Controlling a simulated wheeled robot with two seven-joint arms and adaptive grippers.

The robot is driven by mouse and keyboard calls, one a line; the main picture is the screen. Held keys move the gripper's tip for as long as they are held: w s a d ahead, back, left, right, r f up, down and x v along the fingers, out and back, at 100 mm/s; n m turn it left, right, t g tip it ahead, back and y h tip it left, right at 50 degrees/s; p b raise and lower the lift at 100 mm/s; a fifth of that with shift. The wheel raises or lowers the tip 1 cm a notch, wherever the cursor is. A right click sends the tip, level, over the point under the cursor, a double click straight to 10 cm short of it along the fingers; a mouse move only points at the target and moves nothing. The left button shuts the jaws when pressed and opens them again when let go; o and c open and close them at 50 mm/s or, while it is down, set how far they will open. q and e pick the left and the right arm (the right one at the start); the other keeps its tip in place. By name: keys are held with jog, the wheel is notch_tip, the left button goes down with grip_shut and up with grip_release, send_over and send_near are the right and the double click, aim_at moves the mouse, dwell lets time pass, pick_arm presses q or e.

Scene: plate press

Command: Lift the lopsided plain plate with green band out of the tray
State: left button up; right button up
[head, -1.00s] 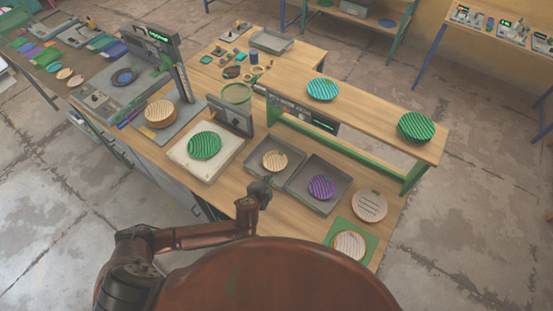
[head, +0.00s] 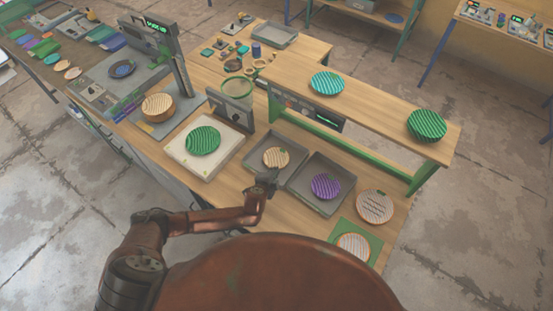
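A tan striped plate (head: 276,157) with a small green mark lies in the left one of two grey trays (head: 252,168). It is the closest match to the plain plate with green band; the band and any lopsidedness are too small to make out. My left gripper (head: 267,179) is over the near edge of this tray, just short of the plate, and seems to hold nothing. Its fingers are too small and dark to tell open from shut. My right gripper is not in view.
A purple plate (head: 325,187) lies in the right grey tray (head: 313,203). A green plate (head: 203,141) sits on a white pad (head: 178,152). A raised shelf (head: 375,98) with two plates stands behind the trays. A striped plate (head: 353,246) lies on a green mat (head: 338,232).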

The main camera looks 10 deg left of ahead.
aim_at(276, 159)
pick_arm(q)
jog(key=x, duration=0.2)
jog(key=shift+w+f, duration=0.2)
jog(key=shift+s, duration=0.1)
grip_shut()
jog(key=shift+r, duration=0.1)
